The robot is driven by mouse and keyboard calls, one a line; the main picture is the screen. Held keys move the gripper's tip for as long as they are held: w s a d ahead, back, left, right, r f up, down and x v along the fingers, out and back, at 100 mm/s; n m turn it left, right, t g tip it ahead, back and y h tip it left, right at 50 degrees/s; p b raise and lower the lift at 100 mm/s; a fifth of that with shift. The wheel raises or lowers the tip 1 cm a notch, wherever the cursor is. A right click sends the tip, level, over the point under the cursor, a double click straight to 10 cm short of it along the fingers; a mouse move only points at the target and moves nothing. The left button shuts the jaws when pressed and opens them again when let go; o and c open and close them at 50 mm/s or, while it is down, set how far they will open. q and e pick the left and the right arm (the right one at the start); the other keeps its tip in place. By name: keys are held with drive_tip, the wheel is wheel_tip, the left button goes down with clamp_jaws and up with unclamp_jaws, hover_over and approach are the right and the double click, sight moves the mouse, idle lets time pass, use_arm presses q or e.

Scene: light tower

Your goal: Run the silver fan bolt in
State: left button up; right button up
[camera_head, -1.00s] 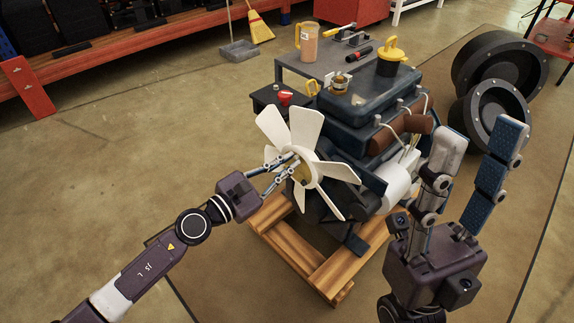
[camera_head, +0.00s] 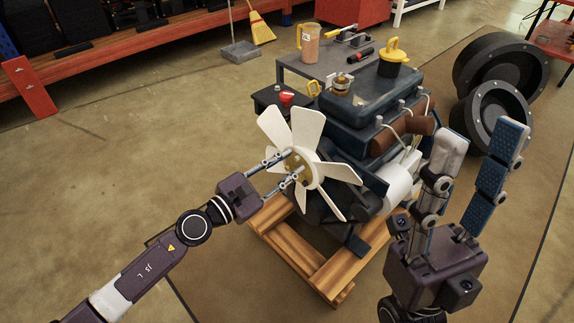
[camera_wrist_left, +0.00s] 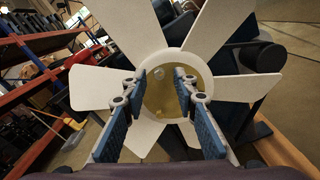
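The white-bladed fan (camera_head: 338,172) is on the front of the engine (camera_head: 350,112). Its brass-coloured hub (camera_wrist_left: 166,98) shows between my left fingers in the left wrist view. A small pale bolt head (camera_wrist_left: 157,73) shows on the hub's upper part; I cannot tell surely whether it is the silver fan bolt or how far in it sits. My left gripper (camera_head: 296,166) is open in front of the hub, its fingers apart on either side, with nothing seen held. It also shows in the left wrist view (camera_wrist_left: 161,73). My right gripper (camera_head: 483,132) is open and empty, fingers up, right of the engine.
The engine stands on a wooden pallet (camera_head: 290,250). Behind it is a grey table (camera_head: 290,66) with a jug (camera_head: 308,43) and tools. Large black wheels (camera_head: 500,70) lie at the right. The floor at left is clear.

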use_arm(q)
drive_tip(key=v, duration=1.2)
idle(0.5)
